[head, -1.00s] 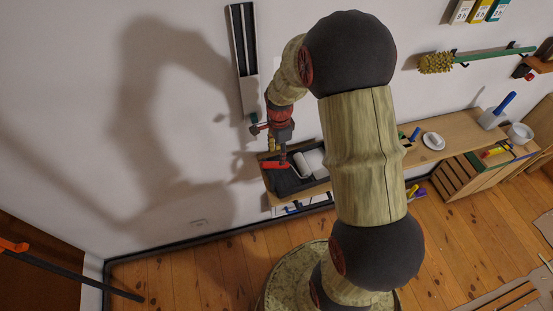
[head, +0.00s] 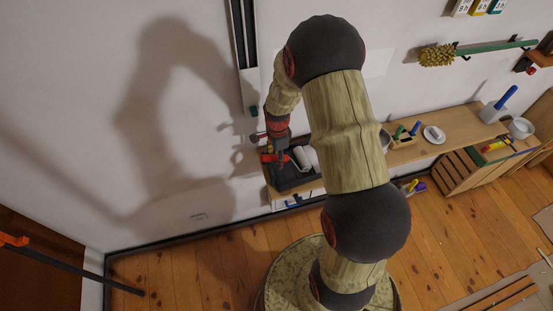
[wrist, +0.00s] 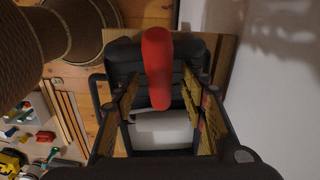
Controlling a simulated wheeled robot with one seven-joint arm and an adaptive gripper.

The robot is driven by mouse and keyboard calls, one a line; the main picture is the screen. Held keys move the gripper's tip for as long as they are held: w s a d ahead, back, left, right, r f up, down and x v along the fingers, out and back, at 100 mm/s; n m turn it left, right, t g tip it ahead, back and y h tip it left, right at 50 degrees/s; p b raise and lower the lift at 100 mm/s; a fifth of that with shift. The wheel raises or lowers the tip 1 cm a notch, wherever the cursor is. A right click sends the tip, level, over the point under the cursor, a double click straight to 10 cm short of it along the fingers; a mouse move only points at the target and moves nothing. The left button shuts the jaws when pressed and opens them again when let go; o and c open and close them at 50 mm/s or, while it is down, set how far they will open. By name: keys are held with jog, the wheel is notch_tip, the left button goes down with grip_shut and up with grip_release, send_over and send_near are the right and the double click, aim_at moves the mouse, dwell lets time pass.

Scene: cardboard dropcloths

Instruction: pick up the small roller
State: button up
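The small roller has a red handle (wrist: 157,65) and a white sleeve (wrist: 162,131). It rests in a black paint tray (wrist: 190,48). In the wrist view my gripper (wrist: 165,108) is open, its yellowish finger pads on either side of the roller. The handle rises between the fingers, with gaps on both sides. In the head view my gripper (head: 273,152) is low over the left part of the tray (head: 285,180). The white sleeve (head: 302,158) shows just right of it; the handle is hard to separate from the red gripper parts.
The tray stands on a wooden shelf (head: 455,130) along the white wall, close to my gripper. Further right are a white dish (head: 433,134), a blue-handled tool (head: 505,97) and a slatted crate (head: 470,172). A green-handled brush (head: 437,55) hangs above. Wooden floor is open in front.

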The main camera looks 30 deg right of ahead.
jog(key=shift+c, duration=1.1)
jog(key=c, duration=0.8)
grip_shut()
